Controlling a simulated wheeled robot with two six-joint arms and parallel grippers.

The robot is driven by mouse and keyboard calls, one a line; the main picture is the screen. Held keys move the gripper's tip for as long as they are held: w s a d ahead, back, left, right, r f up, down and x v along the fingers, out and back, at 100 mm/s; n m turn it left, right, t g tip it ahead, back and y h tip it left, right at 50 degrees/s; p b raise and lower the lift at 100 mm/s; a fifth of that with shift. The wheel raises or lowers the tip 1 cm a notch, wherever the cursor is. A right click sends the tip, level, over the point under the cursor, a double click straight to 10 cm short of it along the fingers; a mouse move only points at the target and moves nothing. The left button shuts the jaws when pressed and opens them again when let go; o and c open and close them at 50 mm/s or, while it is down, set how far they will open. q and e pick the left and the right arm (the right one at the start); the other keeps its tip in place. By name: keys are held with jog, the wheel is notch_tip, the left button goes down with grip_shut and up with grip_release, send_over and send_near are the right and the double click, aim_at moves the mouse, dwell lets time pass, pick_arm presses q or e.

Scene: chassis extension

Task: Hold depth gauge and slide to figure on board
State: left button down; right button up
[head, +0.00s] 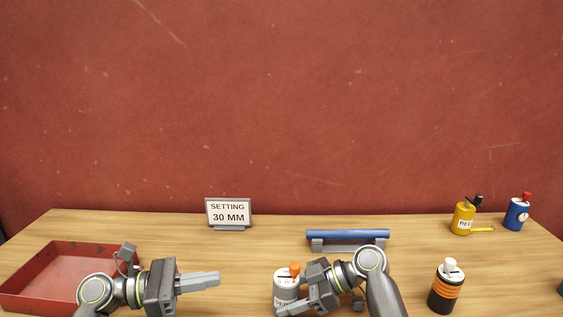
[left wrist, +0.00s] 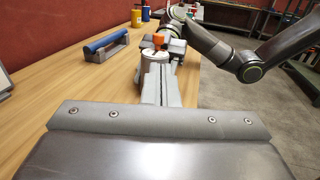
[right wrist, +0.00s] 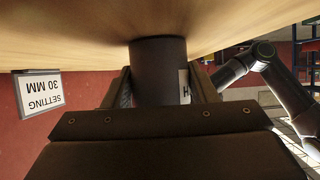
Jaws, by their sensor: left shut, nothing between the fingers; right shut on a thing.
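A grey cylindrical depth gauge (head: 286,287) with an orange knob on top stands on the wooden table, in front of the blue bar. My right gripper (head: 285,309) is shut on its body; in the right wrist view the grey body (right wrist: 158,65) sits between the two fingers. The label and the scale reading are too small or cut off to read. My left gripper (head: 217,279) is shut and empty, left of the gauge and apart from it, fingers pointing toward it. The board (head: 228,212) at the back reads SETTING 30 MM.
A red tray (head: 85,246) lies at the left. A blue bar on grey feet (head: 347,236) stands behind my right arm. A yellow can (head: 462,218), a blue can (head: 516,215) and a black-and-orange can (head: 446,289) stand at the right. The table between tray and board is clear.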

jog(key=shift+f, duration=0.1)
pick_arm(q)
notch_tip(320, 180, up, 5)
dwell(0.5)
pick_arm(e)
jog(key=o, duration=0.9)
jog(key=shift+c, duration=0.2)
jog(key=shift+d, duration=0.15)
